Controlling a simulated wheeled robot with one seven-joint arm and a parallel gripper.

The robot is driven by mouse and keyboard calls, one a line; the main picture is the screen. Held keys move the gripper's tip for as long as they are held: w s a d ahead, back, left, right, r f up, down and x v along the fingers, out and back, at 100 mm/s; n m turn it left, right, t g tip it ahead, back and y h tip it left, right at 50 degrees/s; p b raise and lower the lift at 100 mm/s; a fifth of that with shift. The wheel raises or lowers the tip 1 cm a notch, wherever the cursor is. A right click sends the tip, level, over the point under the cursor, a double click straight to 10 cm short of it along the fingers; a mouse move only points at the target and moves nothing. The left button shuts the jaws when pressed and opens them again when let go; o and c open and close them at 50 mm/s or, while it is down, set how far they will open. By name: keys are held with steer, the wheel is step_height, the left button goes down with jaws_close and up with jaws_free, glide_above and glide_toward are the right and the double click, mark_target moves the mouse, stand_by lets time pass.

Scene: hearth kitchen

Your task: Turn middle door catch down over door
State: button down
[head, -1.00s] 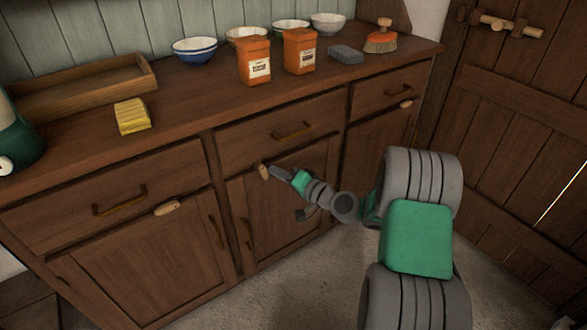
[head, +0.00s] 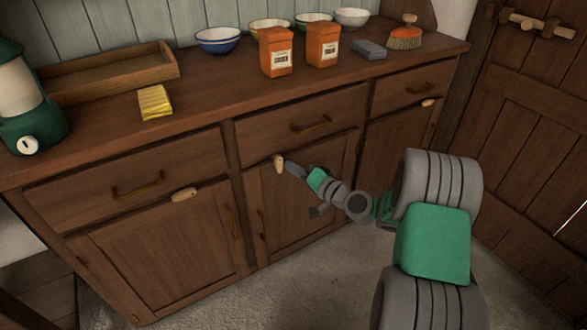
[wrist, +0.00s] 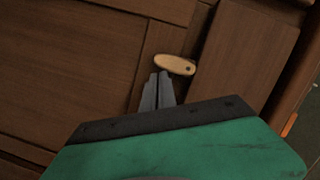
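The middle door catch (head: 279,163) is a small pale wooden piece at the top of the middle cupboard door (head: 300,205). It stands near upright in the head view, while the left and right catches lie along their doors' top edges. In the wrist view the catch (wrist: 174,64) lies across the picture, with a dark pivot dot near its right end. My gripper (head: 289,167) is just right of the catch. In the wrist view its fingers (wrist: 158,76) are together and empty, tips close to the catch's left end; I cannot tell if they touch.
The left catch (head: 184,194) and right catch (head: 428,103) sit above their own doors. A drawer handle (head: 311,124) juts out above the middle door. The counter holds orange tins (head: 277,53), bowls, a yellow cloth (head: 155,102) and a lantern (head: 28,110). Floor is clear in front.

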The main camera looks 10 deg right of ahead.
steer(key=shift+f, duration=0.15)
steer(key=d, duration=0.2)
steer(key=w+d+b, duration=0.1)
steer(key=d, duration=0.1)
steer(key=shift+d, duration=0.25)
steer(key=f+p+v, duration=0.1)
steer(key=p+v, duration=0.1)
steer(key=v, duration=0.7)
steer(key=s+a+r+n+g+h+p, duration=0.1)
steer(key=s+a+r+n+g+p, duration=0.3)
steer(key=r+p, duration=0.4)
steer(key=s+a+r+n+g+h+p, duration=0.2)
steer(key=s+a+r+g+p, duration=0.15)
steer(key=a+r+p, duration=0.4)
steer(key=s+d+r+g+h+p, duration=0.1)
steer(key=s+d+r+h+p, duration=0.1)
steer(key=s+r+p, duration=0.5)
steer(key=s+d+r+g+h+p, duration=0.2)
steer(key=s+r+h+p, duration=0.2)
steer(key=s+r+p, duration=0.3)
steer(key=v, duration=0.5)
steer(key=shift+w+d+r+p, duration=0.2)
steer(key=shift+w+r+p, duration=0.05)
steer(key=shift+p, duration=0.1)
